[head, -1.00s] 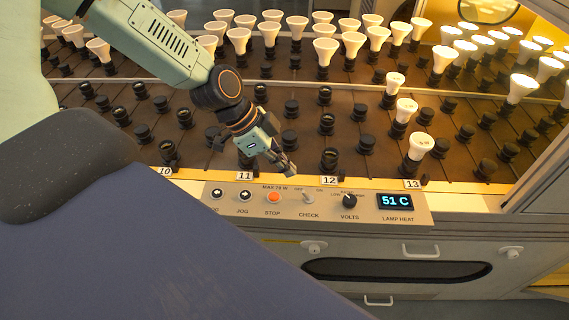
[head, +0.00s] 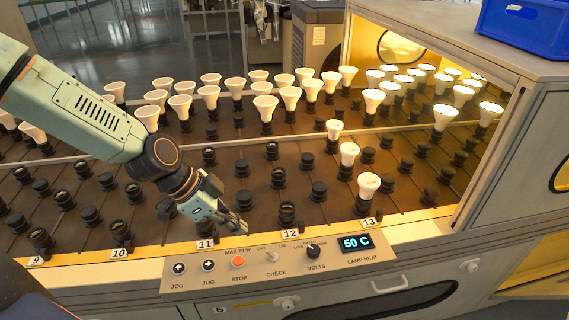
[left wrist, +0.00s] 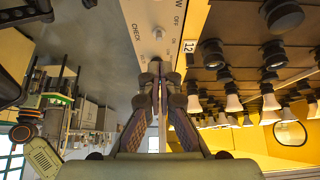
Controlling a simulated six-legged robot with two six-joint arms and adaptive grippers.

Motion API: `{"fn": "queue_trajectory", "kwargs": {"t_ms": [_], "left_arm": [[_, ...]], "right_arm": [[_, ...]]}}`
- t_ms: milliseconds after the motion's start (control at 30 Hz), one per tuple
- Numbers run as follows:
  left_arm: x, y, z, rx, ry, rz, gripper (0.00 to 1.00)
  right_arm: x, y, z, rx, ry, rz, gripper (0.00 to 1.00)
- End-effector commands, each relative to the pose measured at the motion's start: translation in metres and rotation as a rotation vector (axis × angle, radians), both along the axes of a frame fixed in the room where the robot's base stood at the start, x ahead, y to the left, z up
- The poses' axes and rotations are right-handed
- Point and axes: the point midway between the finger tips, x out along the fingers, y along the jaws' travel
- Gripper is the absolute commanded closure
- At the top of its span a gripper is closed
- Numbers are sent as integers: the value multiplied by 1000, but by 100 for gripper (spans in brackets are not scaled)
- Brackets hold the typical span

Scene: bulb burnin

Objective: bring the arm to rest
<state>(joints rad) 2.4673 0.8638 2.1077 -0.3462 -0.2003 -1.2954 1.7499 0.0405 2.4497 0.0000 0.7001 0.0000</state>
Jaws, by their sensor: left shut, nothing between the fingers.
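My left arm comes in from the left in the head view. Its gripper (head: 238,228) is shut and empty, just above the front edge of the rack between labels 11 and 12, close over the control panel (head: 268,262). In the left wrist view the shut fingers (left wrist: 158,72) point toward the panel, near the CHECK lettering. The panel has two JOG buttons, an orange STOP button (head: 238,262), a CHECK switch (head: 272,257), a VOLTS knob (head: 312,251) and a LAMP HEAT display (head: 356,243) reading 50 C. My right gripper is not in view.
Rows of black sockets (head: 287,212) fill the rack, several holding white bulbs (head: 264,103). Some bulbs glow inside the hooded section (head: 522,120) at right. A blue crate (head: 525,22) sits on top of the hood. Open floor shows at the back left.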

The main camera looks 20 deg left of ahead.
Motion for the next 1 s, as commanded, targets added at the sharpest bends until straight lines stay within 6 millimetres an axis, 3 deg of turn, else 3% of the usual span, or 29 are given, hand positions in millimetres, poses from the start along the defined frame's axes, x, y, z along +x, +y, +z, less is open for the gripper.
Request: {"fn": "queue_trajectory", "kwargs": {"t_ms": [233,433,567,767,1000], "left_arm": [[7,2,1,-24,20,105,100],[29,0,7,-149,61,533,100],[17,-7,-15,-186,143,801,100],[-44,-19,-75,-121,273,1113,100],[-155,-33,-137,102,397,1160,100]], "right_arm": [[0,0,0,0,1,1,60],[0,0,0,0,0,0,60],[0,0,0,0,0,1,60],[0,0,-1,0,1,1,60],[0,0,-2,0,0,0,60]]}}
